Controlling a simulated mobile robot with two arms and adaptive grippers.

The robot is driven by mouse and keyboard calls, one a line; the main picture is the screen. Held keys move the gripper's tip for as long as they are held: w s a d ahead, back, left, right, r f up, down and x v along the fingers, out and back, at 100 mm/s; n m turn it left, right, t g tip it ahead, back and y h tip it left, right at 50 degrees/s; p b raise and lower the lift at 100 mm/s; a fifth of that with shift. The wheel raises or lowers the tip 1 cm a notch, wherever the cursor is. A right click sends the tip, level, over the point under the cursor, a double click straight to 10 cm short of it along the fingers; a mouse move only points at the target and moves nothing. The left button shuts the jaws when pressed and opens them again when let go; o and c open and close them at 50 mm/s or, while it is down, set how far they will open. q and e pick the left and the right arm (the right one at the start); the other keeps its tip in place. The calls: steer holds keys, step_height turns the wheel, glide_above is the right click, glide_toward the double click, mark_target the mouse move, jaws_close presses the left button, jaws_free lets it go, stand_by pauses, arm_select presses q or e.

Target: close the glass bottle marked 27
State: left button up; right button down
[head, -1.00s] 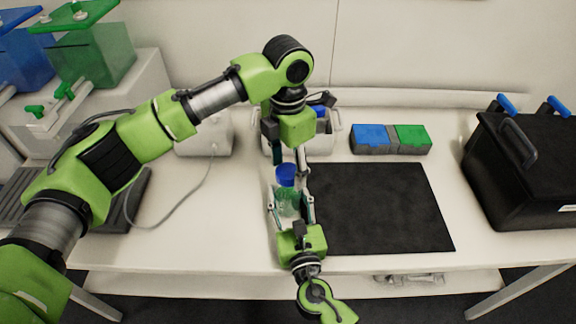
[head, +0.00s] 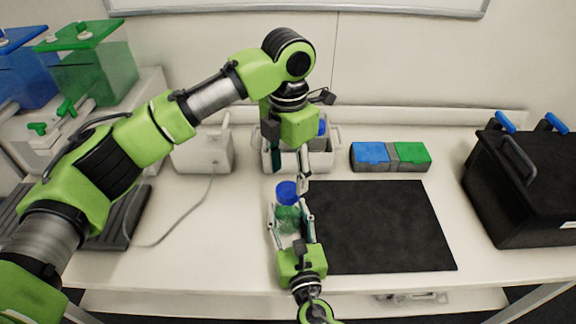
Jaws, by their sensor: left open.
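The glass bottle (head: 289,217), with green contents, is upright at the left edge of the black mat. A blue cap (head: 287,191) shows at its top; I cannot tell whether it is fully seated. The number on the bottle is not readable. My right gripper (head: 290,212) comes from the front and is shut on the bottle, one finger on each side. My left gripper (head: 288,168) points down, open and empty, above and slightly behind the blue cap. Its fingers are partly hard to make out against the white holder behind.
The black mat (head: 385,230) is bare. Behind stand a white holder (head: 322,163) with a blue-topped item, and a blue and green box (head: 391,156). A black case (head: 525,190) stands at right. A white device (head: 203,154) with a cable is at left.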

arm_select(q)
steer(key=n, duration=0.5)
steer(key=shift+r, duration=0.2)
steer(key=n, duration=0.6)
steer(key=shift+r, duration=0.2)
steer(key=n, duration=0.6)
steer(key=shift+r, duration=0.2)
steer(key=n, duration=0.6)
steer(key=shift+r, duration=0.25)
steer(key=n, duration=0.6)
steer(key=shift+r, duration=0.15)
steer(key=n, duration=0.6)
steer(key=shift+r, duration=0.2)
steer(key=n, duration=0.5)
steer(key=shift+a+r+n, duration=0.1)
steer(key=shift+r+n, duration=0.1)
steer(key=shift+n, duration=0.2)
steer(key=n, duration=0.5)
steer(key=shift+r, duration=0.15)
